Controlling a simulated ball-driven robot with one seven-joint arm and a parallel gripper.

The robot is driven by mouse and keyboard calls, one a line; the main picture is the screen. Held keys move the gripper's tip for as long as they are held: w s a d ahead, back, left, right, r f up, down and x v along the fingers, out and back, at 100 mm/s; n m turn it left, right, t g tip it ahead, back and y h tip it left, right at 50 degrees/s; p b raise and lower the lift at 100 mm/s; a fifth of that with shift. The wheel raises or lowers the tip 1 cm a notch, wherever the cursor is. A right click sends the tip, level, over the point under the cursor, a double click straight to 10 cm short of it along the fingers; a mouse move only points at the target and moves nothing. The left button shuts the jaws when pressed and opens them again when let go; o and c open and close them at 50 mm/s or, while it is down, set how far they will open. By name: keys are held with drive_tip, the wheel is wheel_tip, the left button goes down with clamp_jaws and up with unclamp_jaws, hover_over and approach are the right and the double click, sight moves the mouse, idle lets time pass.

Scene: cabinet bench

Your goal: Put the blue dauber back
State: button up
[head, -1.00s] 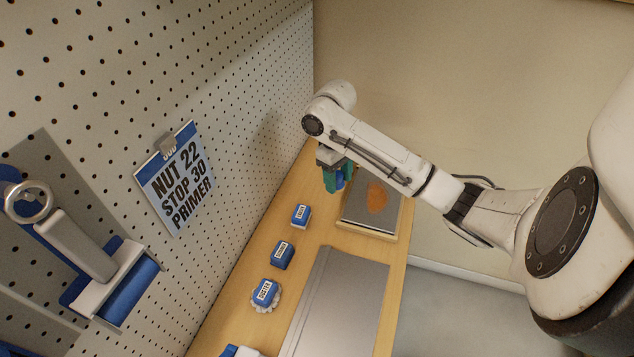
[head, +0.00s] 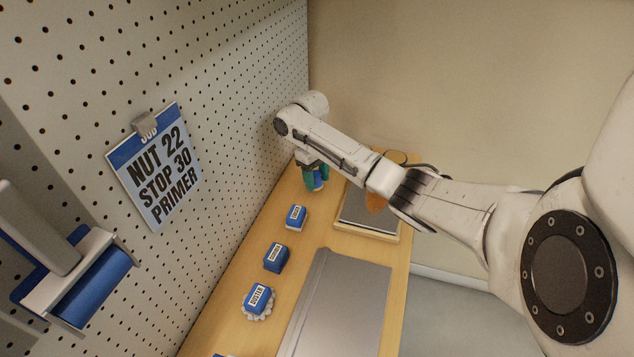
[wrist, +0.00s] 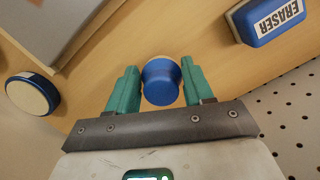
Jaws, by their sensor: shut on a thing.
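The blue dauber (wrist: 161,82) is a round blue piece between the green fingers of my gripper (wrist: 160,88) in the wrist view. In the head view my gripper (head: 317,181) hangs down over the far end of the wooden bench (head: 240,268), with a bit of the blue dauber (head: 319,183) showing between its fingers. My gripper is shut on the dauber. It is low over the bench; I cannot tell whether the dauber touches the wood. The dauber's underside is hidden.
A blue eraser (wrist: 273,18) lies near my gripper, beside the pegboard (wrist: 292,115). Blue labelled blocks (head: 276,257) (head: 258,298) line the bench. A round blue-sided, cream-topped piece (wrist: 33,93) is at left. A grey-topped tray (head: 366,211) and grey mat (head: 340,305) lie to the right.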

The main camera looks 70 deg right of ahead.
drive_tip(key=shift+f, duration=0.85)
drive_tip(key=shift+f, duration=0.15)
drive_tip(key=o, duration=0.9)
drive_tip(key=shift+o, duration=0.2)
drive_tip(key=r, duration=0.4)
drive_tip(key=r+p, duration=0.1)
drive_tip(key=r, duration=0.3)
drive_tip(key=w+r, duration=0.1)
drive_tip(key=r, duration=0.3)
drive_tip(key=shift+w+d+r, duration=0.1)
drive_tip(key=shift+d, duration=0.15)
